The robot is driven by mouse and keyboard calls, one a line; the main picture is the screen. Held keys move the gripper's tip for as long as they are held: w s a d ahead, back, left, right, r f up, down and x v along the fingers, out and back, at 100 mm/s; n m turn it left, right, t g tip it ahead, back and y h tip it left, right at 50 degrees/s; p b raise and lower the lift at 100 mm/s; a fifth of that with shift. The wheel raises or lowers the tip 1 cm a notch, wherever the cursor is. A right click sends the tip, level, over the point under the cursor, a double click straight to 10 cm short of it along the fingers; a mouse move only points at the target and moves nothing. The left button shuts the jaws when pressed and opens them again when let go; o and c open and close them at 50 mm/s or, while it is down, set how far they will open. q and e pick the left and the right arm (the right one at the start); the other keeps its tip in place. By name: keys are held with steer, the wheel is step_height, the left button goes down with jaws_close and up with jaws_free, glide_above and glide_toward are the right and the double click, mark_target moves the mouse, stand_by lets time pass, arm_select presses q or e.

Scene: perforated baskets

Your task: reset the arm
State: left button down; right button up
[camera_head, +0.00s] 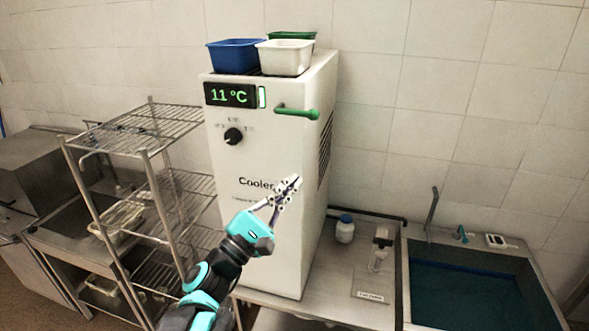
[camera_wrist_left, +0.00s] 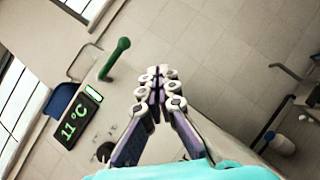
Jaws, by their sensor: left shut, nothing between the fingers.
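My left arm comes up from the bottom of the head view. The cooler has a display reading 11 °C (camera_head: 231,95), a black knob (camera_head: 233,136) and a green handle (camera_head: 297,112). The handle also shows in the left wrist view (camera_wrist_left: 116,58), apart from the fingers. My right gripper is in neither view.
Blue (camera_head: 236,56), white (camera_head: 284,58) and green (camera_head: 291,35) baskets sit on the cooler. A wire shelf rack (camera_head: 150,133) stands at left. A white jar (camera_head: 345,229) and a dispenser (camera_head: 380,248) stand on the counter (camera_head: 335,270), beside a blue-green sink (camera_head: 470,295).

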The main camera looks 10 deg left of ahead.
arm_select(q)
steer(key=shift+s+d+f, duration=0.1)
steer(key=shift+s+f, duration=0.1)
steer(key=shift+s, duration=0.2)
steer(key=s+d+f+m+g+y+b, duration=0.1)
steer(key=s+d+f+m+g+b, duration=0.25)
steer(key=f, duration=0.65)
steer(key=s+d+f+m+g+b, duration=0.25)
steer(key=f+m+b, duration=0.2)
steer(key=f, duration=0.55)
steer(key=s+d+f+m+g+y+b, duration=0.1)
steer(key=s+d+f+m+g+b, duration=0.25)
steer(key=f, duration=0.55)
steer(key=s+a+f+m+g+y+b, duration=0.2)
steer(key=a+f, duration=0.4)
steer(key=f, duration=0.3)
steer(key=s+a+f+m+g+y+b, duration=0.2)
steer(key=s+a+f+m+y+b, duration=0.2)
steer(key=f, duration=0.5)
steer(key=a+m+y+b, duration=0.2)
steer(key=m, duration=0.1)
steer(key=shift+s+a, duration=0.2)
steer(key=shift+a, duration=0.1)
